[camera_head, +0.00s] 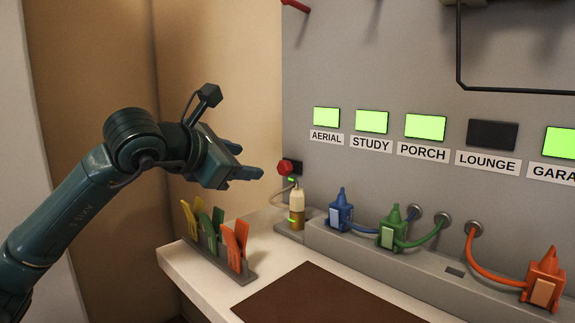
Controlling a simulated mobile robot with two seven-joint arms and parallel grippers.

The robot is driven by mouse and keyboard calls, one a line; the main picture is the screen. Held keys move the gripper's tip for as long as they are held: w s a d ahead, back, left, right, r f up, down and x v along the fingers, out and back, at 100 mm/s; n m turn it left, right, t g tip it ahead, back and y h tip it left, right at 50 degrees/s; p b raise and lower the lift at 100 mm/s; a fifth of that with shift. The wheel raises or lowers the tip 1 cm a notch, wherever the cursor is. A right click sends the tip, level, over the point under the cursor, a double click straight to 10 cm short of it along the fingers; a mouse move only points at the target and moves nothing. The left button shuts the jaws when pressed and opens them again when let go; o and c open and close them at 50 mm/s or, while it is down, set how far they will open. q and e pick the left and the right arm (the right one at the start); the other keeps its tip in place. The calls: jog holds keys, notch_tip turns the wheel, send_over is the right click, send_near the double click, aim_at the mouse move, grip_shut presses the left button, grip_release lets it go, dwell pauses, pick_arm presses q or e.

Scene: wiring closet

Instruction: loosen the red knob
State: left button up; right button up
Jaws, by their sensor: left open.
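A red knob (285,168) sits on a small black fitting on the grey panel, left of the screens. A cable runs near it to a cream and brass-coloured plug (297,207) standing just below. My left gripper (250,158) is open and empty, to the left of the knob, with its fingers pointing right toward it. In the picture a small gap shows between the fingertips and the knob. How far apart they are in depth I cannot tell. My right gripper is not in view.
A rack (238,272) with yellow, green and orange tags stands on the white bench. Blue (341,212), green (391,230) and orange (544,284) plugs stand on the grey ledge. A brown mat (320,297) lies in front. The lounge screen (492,134) is dark; the others glow green.

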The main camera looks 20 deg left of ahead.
aim_at(281, 168)
pick_arm(q)
jog(key=x, duration=1.2)
jog(key=shift+w, duration=0.15)
jog(key=shift+f, duration=0.1)
jog(key=c, duration=1)
